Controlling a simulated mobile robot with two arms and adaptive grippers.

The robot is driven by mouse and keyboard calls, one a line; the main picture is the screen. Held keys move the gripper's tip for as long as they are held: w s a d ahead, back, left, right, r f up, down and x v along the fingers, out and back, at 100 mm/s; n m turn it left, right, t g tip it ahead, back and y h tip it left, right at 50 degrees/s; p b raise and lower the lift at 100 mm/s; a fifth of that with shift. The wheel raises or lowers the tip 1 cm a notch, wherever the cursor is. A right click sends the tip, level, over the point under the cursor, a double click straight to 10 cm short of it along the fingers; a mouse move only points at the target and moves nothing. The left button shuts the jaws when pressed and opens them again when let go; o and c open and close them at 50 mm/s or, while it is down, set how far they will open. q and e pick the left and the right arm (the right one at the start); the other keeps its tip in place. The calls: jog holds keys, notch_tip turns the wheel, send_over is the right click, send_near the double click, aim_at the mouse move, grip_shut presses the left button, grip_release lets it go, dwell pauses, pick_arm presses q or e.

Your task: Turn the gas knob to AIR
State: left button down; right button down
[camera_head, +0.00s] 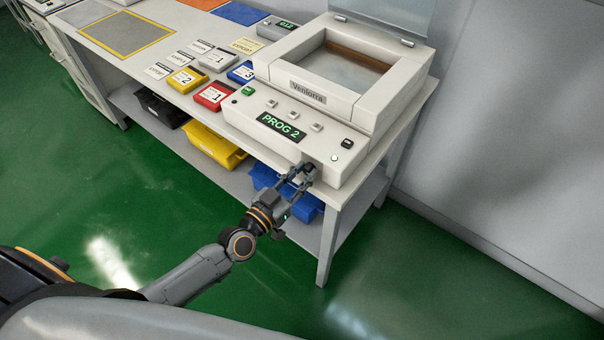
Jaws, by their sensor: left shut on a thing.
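The white Ventorra machine (296,84) stands at the right end of the bench with its display reading PROG 2. The gas knob (310,168) is a small dark shape low on the right part of its front face. My left gripper (304,174) reaches up to it from the lower left and is shut on it. The fingers cover most of the knob, so its pointer and the markings around it cannot be read. My right gripper is not in view.
Red (212,96), yellow (187,79) and blue (241,72) labelled boxes stand left of the machine. Black (160,110), yellow (212,148) and blue (268,178) bins sit on the lower shelf. The green floor in front is clear.

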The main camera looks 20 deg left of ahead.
pick_arm(q)
jog(key=n, duration=0.3)
jog(key=shift+n, duration=0.4)
jog(key=n, duration=0.4)
jog(key=shift+a+n, duration=0.1)
jog(key=shift+n, duration=0.2)
jog(key=n+b, duration=0.1)
jog(key=n, duration=0.3)
jog(key=shift+n, duration=0.3)
jog(key=shift+w+n+b, duration=0.1)
jog(key=shift+n+b, duration=0.5)
jog(key=shift+n, duration=1.9)
jog(key=c, duration=1.1)
grip_release()
jog(key=shift+f, duration=0.1)
